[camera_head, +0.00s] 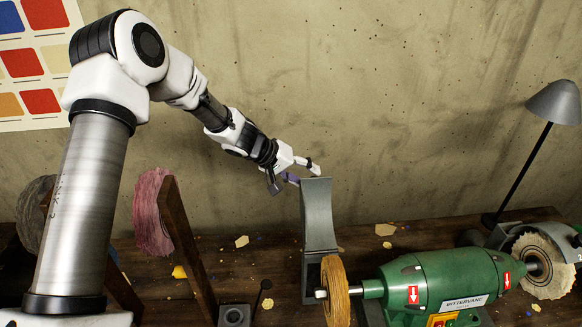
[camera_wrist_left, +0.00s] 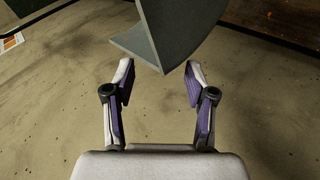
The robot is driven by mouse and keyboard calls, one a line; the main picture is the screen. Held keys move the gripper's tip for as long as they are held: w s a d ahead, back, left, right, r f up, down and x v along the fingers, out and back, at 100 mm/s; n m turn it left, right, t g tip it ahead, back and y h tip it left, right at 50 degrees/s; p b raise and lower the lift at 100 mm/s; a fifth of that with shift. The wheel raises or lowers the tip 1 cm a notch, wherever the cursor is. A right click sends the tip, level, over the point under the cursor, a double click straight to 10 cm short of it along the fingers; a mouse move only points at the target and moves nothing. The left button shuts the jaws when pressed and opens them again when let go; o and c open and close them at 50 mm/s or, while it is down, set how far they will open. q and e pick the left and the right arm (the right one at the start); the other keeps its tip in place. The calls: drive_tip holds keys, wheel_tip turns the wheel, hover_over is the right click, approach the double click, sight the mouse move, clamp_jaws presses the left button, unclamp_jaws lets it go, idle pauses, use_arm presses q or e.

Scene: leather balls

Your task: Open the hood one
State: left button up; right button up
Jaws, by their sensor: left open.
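A grey metal hood (camera_head: 319,222) stands upright behind the left yellow buffing wheel (camera_head: 336,291) of the green grinder. The hood's curved plate and lower edge fill the top middle of the left wrist view (camera_wrist_left: 178,22). My left gripper (camera_head: 307,173) is at the hood's top edge in the head view. In the left wrist view its two purple-padded fingers (camera_wrist_left: 158,75) are spread apart, with the hood's corner just beyond and between the tips. Nothing is held. I cannot tell whether a finger touches the hood. My right gripper is not in view.
The green grinder motor (camera_head: 440,282) sits on the wooden bench, with a pale buffing wheel (camera_head: 544,262) at its right. A grey lamp (camera_head: 555,103) stands at the back right. Pink discs (camera_head: 151,212) hang on a wooden rack at left. A concrete wall is close behind.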

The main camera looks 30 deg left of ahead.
use_arm(q)
drive_tip(key=v, duration=0.7)
drive_tip(key=shift+s+r, duration=0.2)
drive_tip(key=shift+s, duration=0.1)
drive_tip(key=shift+s, duration=0.15)
